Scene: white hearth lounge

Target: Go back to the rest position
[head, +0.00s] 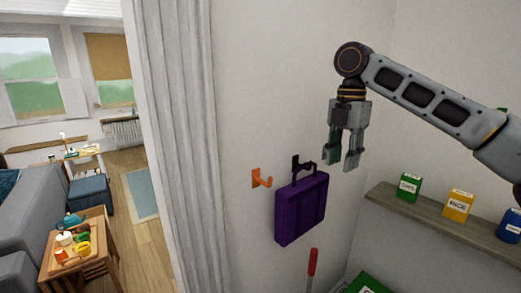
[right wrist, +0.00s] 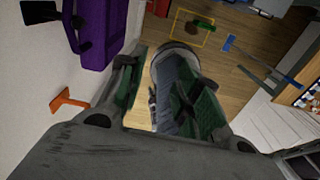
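My right gripper (head: 342,163) is raised in front of the wall, fingers pointing down. It is open, with a gap between its green-padded fingers and nothing held. A purple case (head: 301,212) hangs by its handle on a black hook (head: 297,165), below and left of the gripper and apart from it. The case also shows at the top left of the right wrist view (right wrist: 98,32). An orange hook (head: 261,179) beside it is empty. My left gripper is not in view.
A wooden shelf (head: 436,214) at the right carries a green box (head: 408,186), a yellow box (head: 458,205) and a blue container (head: 509,226). A red-handled tool (head: 312,263) stands below the case.

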